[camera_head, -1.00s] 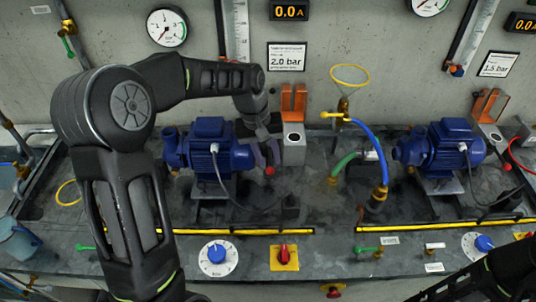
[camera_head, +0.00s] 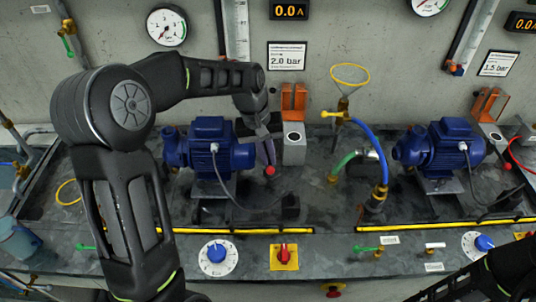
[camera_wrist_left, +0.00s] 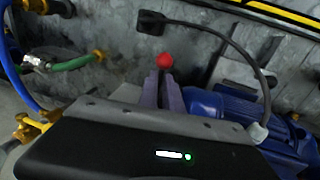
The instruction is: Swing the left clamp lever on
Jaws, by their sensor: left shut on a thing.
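The left clamp lever shows mainly as its red ball knob (camera_head: 269,170), at the right end of the left blue pump (camera_head: 210,150). In the left wrist view the knob (camera_wrist_left: 165,60) sits right at the fingertips. My left gripper (camera_head: 267,153) reaches down from above and is shut on the lever just behind the knob; its grey-purple fingers (camera_wrist_left: 164,88) are close together in the wrist view. The lever's shaft is mostly hidden by the fingers. My right arm enters at the lower right, with its gripper out of view.
A grey block (camera_head: 294,147) with an orange bracket (camera_head: 293,100) stands close right of the gripper. A black cable (camera_head: 235,203) loops in front of the pump. A blue hose (camera_head: 379,150) and a second blue pump (camera_head: 440,147) are farther right.

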